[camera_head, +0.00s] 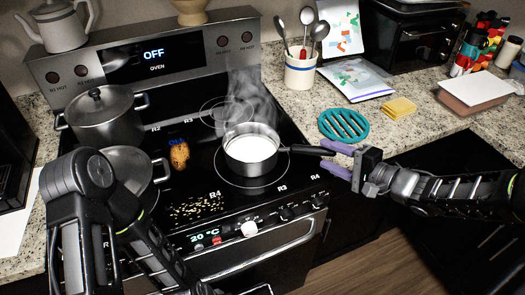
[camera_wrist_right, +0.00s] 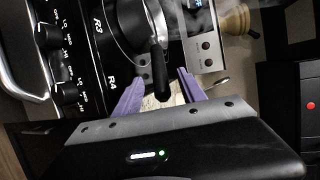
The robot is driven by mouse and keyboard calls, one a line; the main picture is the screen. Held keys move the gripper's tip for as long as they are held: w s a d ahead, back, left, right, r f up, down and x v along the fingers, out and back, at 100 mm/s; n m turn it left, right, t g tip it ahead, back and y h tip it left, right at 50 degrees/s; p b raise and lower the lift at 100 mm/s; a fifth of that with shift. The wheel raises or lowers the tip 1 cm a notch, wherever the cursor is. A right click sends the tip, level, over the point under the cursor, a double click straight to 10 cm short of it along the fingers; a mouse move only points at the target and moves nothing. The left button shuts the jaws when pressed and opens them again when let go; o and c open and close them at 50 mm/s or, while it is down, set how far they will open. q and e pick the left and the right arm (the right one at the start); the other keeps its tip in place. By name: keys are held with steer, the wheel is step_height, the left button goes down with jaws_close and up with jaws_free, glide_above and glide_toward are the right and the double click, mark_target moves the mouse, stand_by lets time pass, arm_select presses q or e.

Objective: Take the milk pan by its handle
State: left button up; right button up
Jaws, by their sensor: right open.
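The milk pan (camera_head: 250,153) is a small steel pan with white liquid in it, standing on the front right burner and steaming. Its black handle (camera_head: 308,150) points right, towards my right gripper (camera_head: 327,156). That gripper has purple fingers and is open. In the right wrist view the handle (camera_wrist_right: 158,88) reaches towards the gap between the open fingers (camera_wrist_right: 158,77), with nothing clamped. I cannot tell whether the handle touches a finger. My left arm shows at the lower left of the head view, but its gripper does not show.
A lidded stockpot (camera_head: 103,117) and another steel pot (camera_head: 130,168) stand on the left burners. A brown object (camera_head: 179,155) and spilled grains (camera_head: 196,207) lie on the cooktop. A teal trivet (camera_head: 343,125), yellow sponges (camera_head: 398,108) and a utensil crock (camera_head: 300,72) are on the counter.

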mark_target(309, 148)
steer(key=shift+x, duration=0.85)
steer(key=shift+x, duration=2.65)
steer(key=shift+s, duration=0.1)
steer(key=shift+c, duration=0.6)
jaws_close()
steer(key=shift+r, duration=0.1)
